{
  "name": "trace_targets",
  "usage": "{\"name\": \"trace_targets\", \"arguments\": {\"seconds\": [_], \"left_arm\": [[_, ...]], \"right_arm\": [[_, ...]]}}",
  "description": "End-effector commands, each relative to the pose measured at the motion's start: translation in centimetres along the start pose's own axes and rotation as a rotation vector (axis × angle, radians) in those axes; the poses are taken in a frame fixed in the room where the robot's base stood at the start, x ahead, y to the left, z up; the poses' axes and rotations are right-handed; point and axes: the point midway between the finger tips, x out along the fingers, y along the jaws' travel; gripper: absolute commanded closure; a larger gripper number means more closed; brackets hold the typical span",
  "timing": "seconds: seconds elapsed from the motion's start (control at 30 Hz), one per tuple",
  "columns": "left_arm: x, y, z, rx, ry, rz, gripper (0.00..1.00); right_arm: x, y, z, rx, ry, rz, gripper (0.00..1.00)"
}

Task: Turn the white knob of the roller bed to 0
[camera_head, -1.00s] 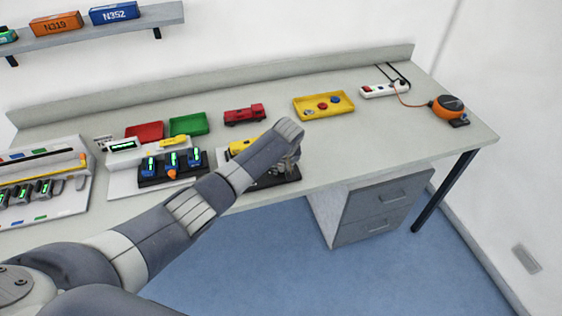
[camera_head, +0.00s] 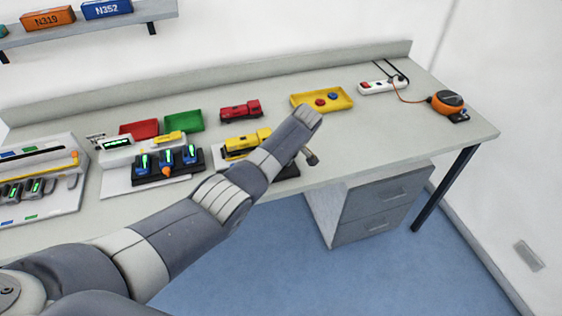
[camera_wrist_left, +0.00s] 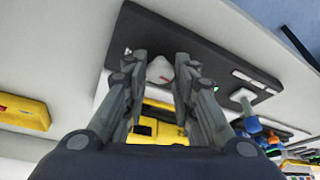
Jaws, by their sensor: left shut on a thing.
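The roller bed is a dark flat base (camera_wrist_left: 205,52) in the left wrist view, and its edge (camera_head: 287,172) shows beside my arm in the head view. The white knob (camera_wrist_left: 159,70) with a small red mark sits on it. My left gripper (camera_wrist_left: 161,64) is shut on the knob, with one finger on each side. I cannot read which number the mark points to. In the head view my forearm hides the knob and most of the gripper. A yellow truck (camera_head: 246,141) stands on the bed behind it. My right gripper is not in view.

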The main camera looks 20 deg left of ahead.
Motion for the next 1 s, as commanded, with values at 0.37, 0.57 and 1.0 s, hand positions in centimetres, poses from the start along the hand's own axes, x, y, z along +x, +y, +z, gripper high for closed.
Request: {"name": "trace_targets", "arguments": {"seconds": [0.37,0.57,1.0], "left_arm": [[0.0,0.0,-0.1,-0.004,0.002,-0.002,0.99],[0.0,0.0,-0.1,-0.004,0.002,-0.001,0.54],[-1.4,0.1,-0.1,-0.003,0.001,0.003,0.54]], "right_arm": [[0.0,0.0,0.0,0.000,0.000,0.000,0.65],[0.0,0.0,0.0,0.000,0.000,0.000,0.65],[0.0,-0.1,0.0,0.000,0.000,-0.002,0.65]]}}
